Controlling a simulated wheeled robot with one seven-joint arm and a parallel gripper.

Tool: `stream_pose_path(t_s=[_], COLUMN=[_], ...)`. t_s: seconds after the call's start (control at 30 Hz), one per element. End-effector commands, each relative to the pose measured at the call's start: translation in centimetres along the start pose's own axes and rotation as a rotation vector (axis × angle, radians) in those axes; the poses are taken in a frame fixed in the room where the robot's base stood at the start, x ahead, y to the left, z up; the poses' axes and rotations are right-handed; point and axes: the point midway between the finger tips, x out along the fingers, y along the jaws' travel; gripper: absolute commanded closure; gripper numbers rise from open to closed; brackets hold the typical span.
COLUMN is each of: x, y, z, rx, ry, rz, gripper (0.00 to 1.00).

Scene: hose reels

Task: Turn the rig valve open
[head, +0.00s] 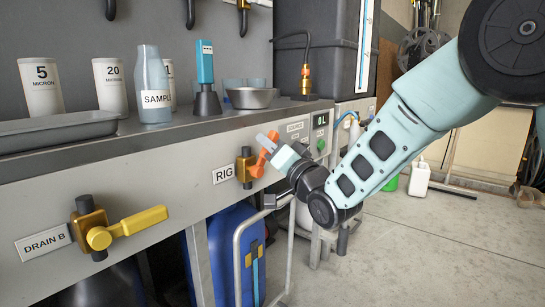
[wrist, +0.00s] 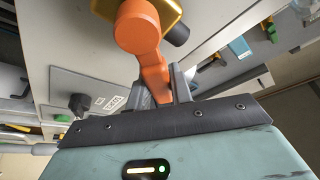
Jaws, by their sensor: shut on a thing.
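The rig valve has a brass body (head: 245,167) on the grey panel, just right of the RIG label (head: 223,174). Its orange handle (head: 261,160) slants up and to the right from the body in the head view. My gripper (head: 268,140) is at the handle's outer end. In the wrist view the orange handle (wrist: 149,50) runs down from its round hub, and its lower end sits between the two grey fingers of my gripper (wrist: 160,88). The fingers are shut on it. The handle's tip is partly hidden by the fingers and gripper body.
The DRAIN B valve with a yellow handle (head: 138,225) is at lower left. A sample bottle (head: 153,85), filter cups and a metal bowl (head: 252,97) stand on the bench above. A blue drum (head: 232,235) and a grey rail (head: 240,255) are below. Open floor lies to the right.

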Motion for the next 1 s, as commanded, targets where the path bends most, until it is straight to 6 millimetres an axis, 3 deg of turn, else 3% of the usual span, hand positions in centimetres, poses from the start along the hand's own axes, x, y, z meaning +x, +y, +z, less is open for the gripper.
stream_pose_path(t_s=[0.5,1.0], x=[-0.4,-0.7], y=[-2.7,-3.9], z=[0.8,1.5], rx=[-0.423,-0.614], ry=[-0.002,-0.005], rz=[-0.175,-0.254], gripper=[1.0,1.0])
